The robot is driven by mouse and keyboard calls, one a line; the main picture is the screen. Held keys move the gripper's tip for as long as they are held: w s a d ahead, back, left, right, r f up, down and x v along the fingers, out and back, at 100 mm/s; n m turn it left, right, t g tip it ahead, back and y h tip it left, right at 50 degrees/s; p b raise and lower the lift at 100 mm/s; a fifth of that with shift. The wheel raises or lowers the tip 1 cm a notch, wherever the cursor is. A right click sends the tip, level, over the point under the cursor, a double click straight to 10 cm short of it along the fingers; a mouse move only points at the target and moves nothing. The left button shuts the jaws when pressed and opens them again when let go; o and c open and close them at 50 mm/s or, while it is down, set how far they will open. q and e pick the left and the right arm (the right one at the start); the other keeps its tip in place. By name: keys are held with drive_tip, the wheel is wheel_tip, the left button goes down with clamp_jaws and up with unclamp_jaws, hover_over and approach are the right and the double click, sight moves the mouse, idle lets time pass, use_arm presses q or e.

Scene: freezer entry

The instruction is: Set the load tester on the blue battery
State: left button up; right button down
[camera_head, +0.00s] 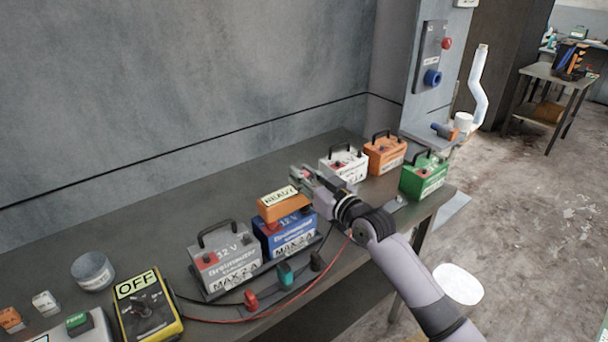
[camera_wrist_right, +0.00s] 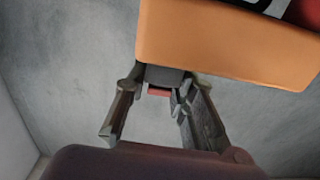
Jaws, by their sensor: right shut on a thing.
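The load tester (camera_head: 284,207) is an orange box with a pale lettered label on top. It is at the top of the blue battery (camera_head: 287,236) and hides most of that battery's top. I cannot tell whether the two touch. My right gripper (camera_head: 303,180) is at the tester's far right side, shut on a dark grey part that looks like its handle. In the right wrist view the tester (camera_wrist_right: 225,45) fills the upper right, and the gripper's fingers (camera_wrist_right: 160,100) reach the dark part beside it. My left gripper is not in view.
A grey battery (camera_head: 226,262) stands close left of the blue one. White (camera_head: 343,165), orange (camera_head: 386,153) and green (camera_head: 425,178) batteries stand to the right. A yellow-edged OFF box (camera_head: 148,305), cables and clamps lie along the bench front. The bench's back middle is clear.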

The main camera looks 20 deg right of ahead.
drive_tip(key=shift+f+b, duration=0.4)
drive_tip(key=shift+f, duration=0.1)
drive_tip(key=c, duration=1.3)
unclamp_jaws()
drive_tip(key=shift+s, duration=0.1)
drive_tip(key=shift+f, duration=0.3)
drive_tip(key=v, duration=1.2)
drive_tip(key=shift+r, duration=0.25)
